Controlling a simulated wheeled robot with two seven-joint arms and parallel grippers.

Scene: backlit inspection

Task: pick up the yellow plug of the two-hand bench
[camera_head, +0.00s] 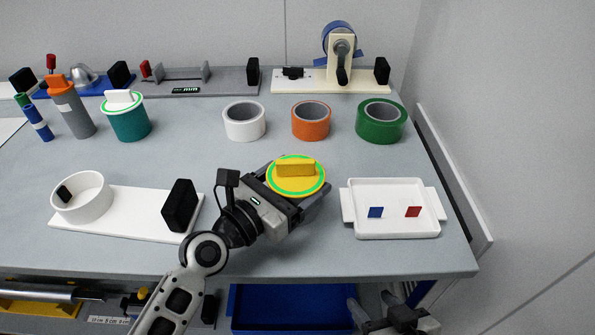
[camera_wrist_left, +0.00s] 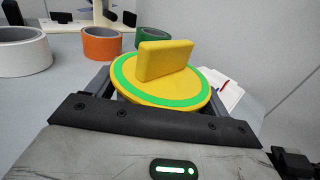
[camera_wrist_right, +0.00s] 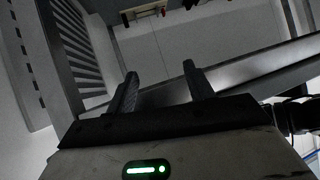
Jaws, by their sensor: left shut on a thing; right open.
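The yellow plug (camera_head: 297,177) is a round yellow disc with a green ring and an upright yellow tab on top. In the head view it is near the middle of the bench, left of the white tray. My left gripper (camera_head: 300,190) is shut on it, with fingers on both sides of its body below the disc. The plug also fills the left wrist view (camera_wrist_left: 165,75), upright; its underside is hidden. My right gripper (camera_head: 395,325) is low at the bottom edge, in front of the bench. In the right wrist view its fingers (camera_wrist_right: 160,92) are apart and empty.
A white tray (camera_head: 391,232) with a blue and a red square is right of the plug. White (camera_head: 244,122), orange (camera_head: 311,121) and green (camera_head: 380,122) rolls stand behind. A white base with a ring (camera_head: 115,222) is at left. A teal cylinder (camera_head: 127,122) stands farther back.

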